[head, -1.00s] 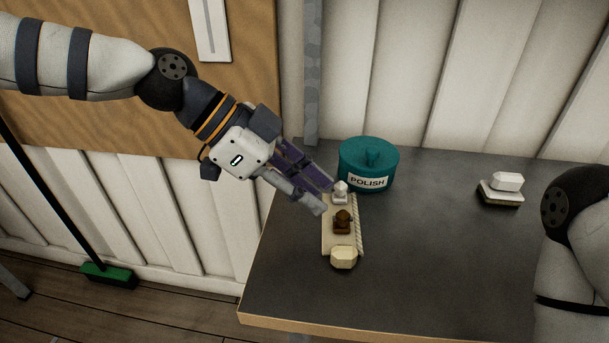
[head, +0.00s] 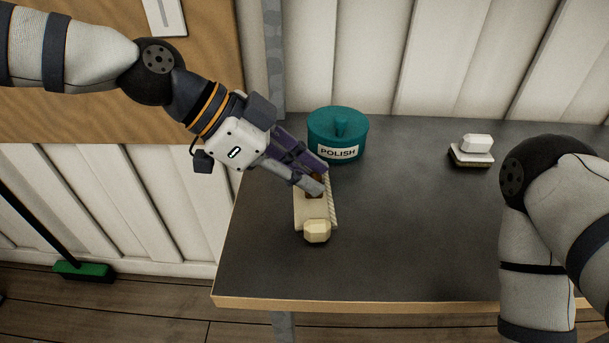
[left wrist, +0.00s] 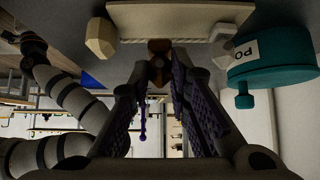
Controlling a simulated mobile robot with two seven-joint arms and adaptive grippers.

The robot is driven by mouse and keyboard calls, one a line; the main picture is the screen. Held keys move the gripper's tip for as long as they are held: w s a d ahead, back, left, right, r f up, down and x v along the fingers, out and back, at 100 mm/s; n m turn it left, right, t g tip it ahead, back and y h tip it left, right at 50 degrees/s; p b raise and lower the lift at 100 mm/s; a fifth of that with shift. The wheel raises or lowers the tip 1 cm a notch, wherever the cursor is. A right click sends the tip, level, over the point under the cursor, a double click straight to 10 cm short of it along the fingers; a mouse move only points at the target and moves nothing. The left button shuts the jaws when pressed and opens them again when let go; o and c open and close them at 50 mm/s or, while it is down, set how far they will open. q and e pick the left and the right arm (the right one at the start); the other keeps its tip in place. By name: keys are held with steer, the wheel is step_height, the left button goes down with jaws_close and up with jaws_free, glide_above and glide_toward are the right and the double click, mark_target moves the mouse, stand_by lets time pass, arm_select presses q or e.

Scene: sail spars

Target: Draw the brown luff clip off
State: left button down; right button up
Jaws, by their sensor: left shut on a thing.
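The cream spar (head: 301,213) lies on the dark table, with a rope-like edge on its right and a cream faceted end block (head: 317,231) at its near end. The spar also shows at the top of the left wrist view (left wrist: 180,18). My left gripper (head: 318,183) is over the spar, its fingers shut on the brown luff clip (head: 312,191). The fingers hide most of the clip in the head view. In the left wrist view the brown clip (left wrist: 158,68) sits between the fingertips, against the spar. My right gripper is out of view.
A teal polish tin (head: 337,136) stands close behind the gripper. A white block on a small dark-based stack (head: 471,155) sits at the back right. My right arm is at the right. The middle of the table is clear.

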arm_select(q)
steer(key=shift+r+p, duration=0.55)
steer(key=shift+r, duration=1.25)
steer(key=shift+f, duration=0.15)
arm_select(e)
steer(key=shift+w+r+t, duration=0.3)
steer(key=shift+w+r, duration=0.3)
